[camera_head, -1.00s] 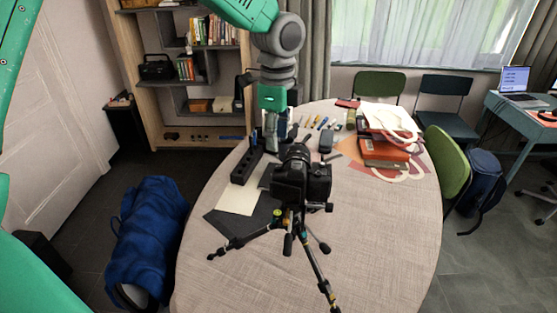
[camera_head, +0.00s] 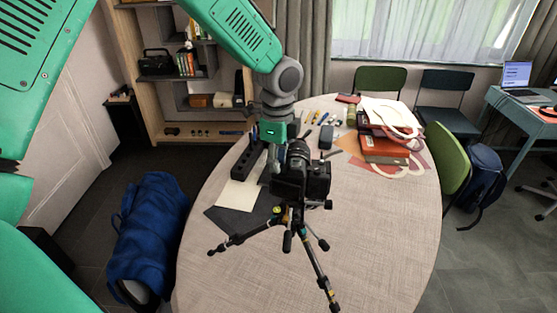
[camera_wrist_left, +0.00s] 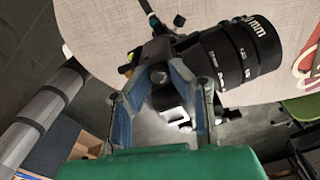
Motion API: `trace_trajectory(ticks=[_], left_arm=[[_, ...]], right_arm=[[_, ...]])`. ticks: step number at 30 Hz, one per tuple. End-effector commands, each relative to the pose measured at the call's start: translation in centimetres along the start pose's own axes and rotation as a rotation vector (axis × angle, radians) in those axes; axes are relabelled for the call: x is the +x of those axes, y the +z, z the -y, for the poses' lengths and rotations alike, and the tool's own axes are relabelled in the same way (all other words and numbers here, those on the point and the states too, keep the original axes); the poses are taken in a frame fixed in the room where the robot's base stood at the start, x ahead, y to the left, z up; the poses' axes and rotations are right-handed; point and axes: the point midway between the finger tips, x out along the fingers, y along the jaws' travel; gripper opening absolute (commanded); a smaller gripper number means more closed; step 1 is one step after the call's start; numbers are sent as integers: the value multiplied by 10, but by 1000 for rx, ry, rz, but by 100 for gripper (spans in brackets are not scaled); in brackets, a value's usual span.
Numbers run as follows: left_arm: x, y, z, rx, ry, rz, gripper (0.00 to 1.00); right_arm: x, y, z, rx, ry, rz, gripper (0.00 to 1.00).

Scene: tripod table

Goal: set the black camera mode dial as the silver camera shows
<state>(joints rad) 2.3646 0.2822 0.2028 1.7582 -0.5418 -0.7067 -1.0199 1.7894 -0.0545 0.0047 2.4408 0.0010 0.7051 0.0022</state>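The black camera (camera_head: 302,180) stands on a tripod on the table, its lens pointing away from me in the head view. My left gripper (camera_head: 276,160) is pointing down at the camera's upper left side. In the left wrist view the gripper's blue-grey fingers (camera_wrist_left: 168,100) are apart, with dark camera parts between or behind them; the large lens (camera_wrist_left: 232,55) lies to their right. I cannot tell whether the fingers touch the camera. The mode dial and its setting cannot be made out. I cannot identify a silver camera in either view. My right gripper is not in view.
The tripod legs (camera_head: 314,262) spread over the round table (camera_head: 385,255). A black power strip (camera_head: 248,160) and pale paper (camera_head: 238,194) lie left of the camera. Red books (camera_head: 384,150) and a white bag lie at the back right. The table's front right is clear.

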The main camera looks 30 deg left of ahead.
Motion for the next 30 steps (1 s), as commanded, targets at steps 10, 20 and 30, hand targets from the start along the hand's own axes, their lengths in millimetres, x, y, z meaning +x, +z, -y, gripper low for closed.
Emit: trace_trajectory(ticks=[10,20,30], left_arm=[[-2,0,2,-301,-6,2,0],[-2,0,2,-502,-6,-2,0],[-2,0,2,-498,-5,-2,37]], right_arm=[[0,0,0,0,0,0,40],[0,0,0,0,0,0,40],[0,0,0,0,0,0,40]])
